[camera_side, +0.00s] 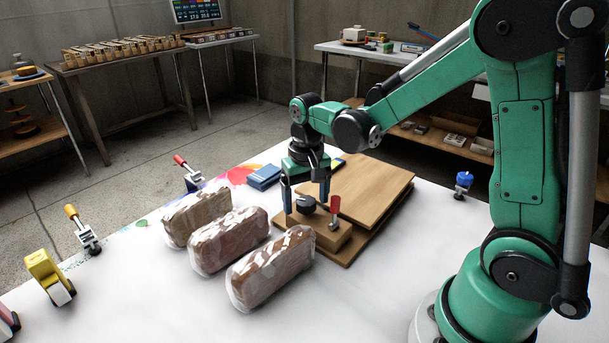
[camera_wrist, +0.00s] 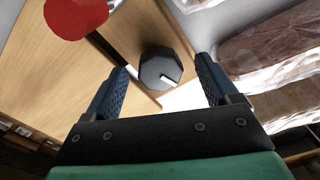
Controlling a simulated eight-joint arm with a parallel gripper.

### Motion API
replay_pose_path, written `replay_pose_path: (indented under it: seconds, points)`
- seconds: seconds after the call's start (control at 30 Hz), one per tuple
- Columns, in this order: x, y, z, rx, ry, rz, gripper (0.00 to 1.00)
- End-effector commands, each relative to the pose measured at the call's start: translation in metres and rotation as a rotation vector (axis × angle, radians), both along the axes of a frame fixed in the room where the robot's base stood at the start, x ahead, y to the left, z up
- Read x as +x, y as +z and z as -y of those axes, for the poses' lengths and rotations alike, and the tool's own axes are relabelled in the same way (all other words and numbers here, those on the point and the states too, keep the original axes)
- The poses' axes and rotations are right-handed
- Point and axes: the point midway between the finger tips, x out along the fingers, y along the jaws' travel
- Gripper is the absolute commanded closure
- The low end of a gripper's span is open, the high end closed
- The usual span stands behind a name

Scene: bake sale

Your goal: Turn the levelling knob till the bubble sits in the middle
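The dark, faceted levelling knob (camera_side: 306,204) stands on a wooden block (camera_side: 325,237) at the front edge of a wooden board (camera_side: 370,180). The knob (camera_wrist: 161,70) has a pale mark on its top in the wrist view. My gripper (camera_side: 306,197) points down over the block with its two blue fingers apart. In the wrist view the gripper (camera_wrist: 163,66) has one finger on each side of the knob, with a visible gap on both sides. I cannot make out the bubble or its level in either view.
A red-handled clamp (camera_side: 335,208) stands on the block close to the right finger. Several wrapped loaves (camera_side: 272,268) lie just left and in front. A blue box (camera_side: 264,177) lies behind. The white table (camera_side: 400,270) is clear at the front right.

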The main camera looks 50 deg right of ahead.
Motion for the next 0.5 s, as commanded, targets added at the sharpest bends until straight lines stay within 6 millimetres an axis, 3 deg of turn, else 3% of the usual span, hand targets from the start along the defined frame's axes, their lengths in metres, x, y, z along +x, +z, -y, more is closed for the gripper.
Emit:
replay_pose_path:
  seconds: [0.23, 0.5]
  points:
    - [0.0, 0.007, 0.0, 0.0, 0.0, 0.001, 0.19]
    - [0.0, 0.041, 0.0, 0.0, 0.0, 0.0, 0.19]
